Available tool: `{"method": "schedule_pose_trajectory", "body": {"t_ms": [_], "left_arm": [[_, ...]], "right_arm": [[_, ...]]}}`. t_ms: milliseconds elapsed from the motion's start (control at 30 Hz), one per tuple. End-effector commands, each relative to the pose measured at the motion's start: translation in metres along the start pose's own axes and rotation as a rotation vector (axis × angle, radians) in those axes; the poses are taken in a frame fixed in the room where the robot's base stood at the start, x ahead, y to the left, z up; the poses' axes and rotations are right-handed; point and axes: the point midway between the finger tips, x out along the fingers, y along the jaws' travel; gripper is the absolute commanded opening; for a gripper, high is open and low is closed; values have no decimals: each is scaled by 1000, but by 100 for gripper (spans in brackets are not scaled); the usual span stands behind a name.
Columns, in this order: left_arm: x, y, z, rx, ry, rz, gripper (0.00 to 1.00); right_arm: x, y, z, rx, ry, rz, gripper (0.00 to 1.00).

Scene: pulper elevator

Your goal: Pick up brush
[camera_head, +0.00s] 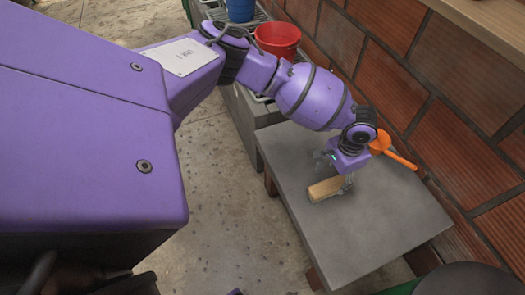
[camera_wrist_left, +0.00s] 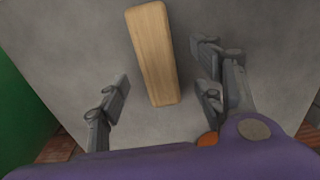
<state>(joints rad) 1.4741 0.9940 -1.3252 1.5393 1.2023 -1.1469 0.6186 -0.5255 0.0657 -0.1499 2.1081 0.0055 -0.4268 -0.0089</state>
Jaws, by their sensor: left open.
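The brush (camera_head: 328,188) is a light wooden block lying on a grey table (camera_head: 385,225). In the left wrist view the brush (camera_wrist_left: 153,52) runs from the top edge down to the space between the fingers. Its bristles cannot be made out. My left gripper (camera_head: 340,180) is low over the table at the right end of the brush. In the left wrist view my left gripper (camera_wrist_left: 163,95) is open, with one finger on each side of the brush and gaps on both sides. My right gripper is not in view.
An orange scoop-like item (camera_head: 390,150) with a handle lies on the table behind the gripper, near the brick wall (camera_head: 400,80). A red bucket (camera_head: 278,38) and a blue one (camera_head: 240,9) stand farther back. The table's front part is clear.

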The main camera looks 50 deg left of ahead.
Motion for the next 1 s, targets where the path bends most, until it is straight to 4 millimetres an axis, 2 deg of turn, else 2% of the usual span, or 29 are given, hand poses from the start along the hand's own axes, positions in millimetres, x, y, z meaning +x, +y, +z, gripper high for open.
{"method": "schedule_pose_trajectory", "body": {"t_ms": [400, 700, 767, 1000], "left_arm": [[56, 4, 0, 5, 5, 1, 61], [60, 4, 0, 5, 8, 1, 61], [60, 4, 0, 5, 8, 1, 56], [60, 4, 0, 5, 7, 1, 24]], "right_arm": [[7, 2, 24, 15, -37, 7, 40], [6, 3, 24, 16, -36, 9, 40], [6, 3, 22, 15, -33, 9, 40], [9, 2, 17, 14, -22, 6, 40]]}}
